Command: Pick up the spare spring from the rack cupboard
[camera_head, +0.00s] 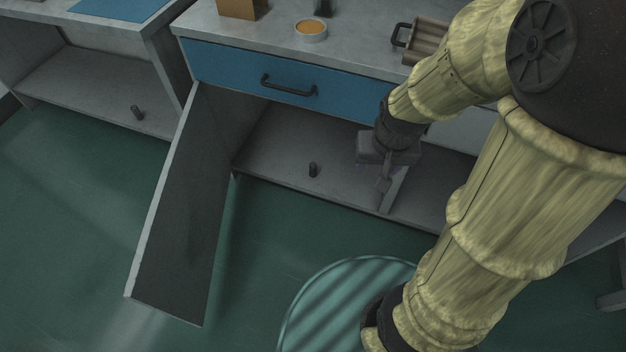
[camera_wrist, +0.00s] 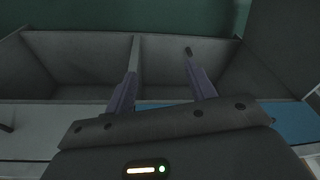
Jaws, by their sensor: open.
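A small dark upright cylinder (camera_head: 313,170), which looks like the spare spring, stands on the floor of the open cupboard (camera_head: 270,150) below the blue drawer. In the wrist view a small dark piece (camera_wrist: 188,50), probably the same spring, shows near the tip of the right finger. My gripper (camera_head: 384,182) is in front of the cupboard, to the right of the spring and near the divider (camera_head: 394,188). In the wrist view my gripper (camera_wrist: 163,85) has its two purple fingers spread apart with nothing between them. The spring's coils are too small to make out.
The cupboard door (camera_head: 180,220) hangs open to the left. A blue drawer (camera_head: 270,75) with a black handle is above. A similar dark cylinder (camera_head: 137,112) stands on the left bench's lower shelf. A round tin (camera_head: 310,31) and a ribbed tray (camera_head: 424,42) sit on the worktop.

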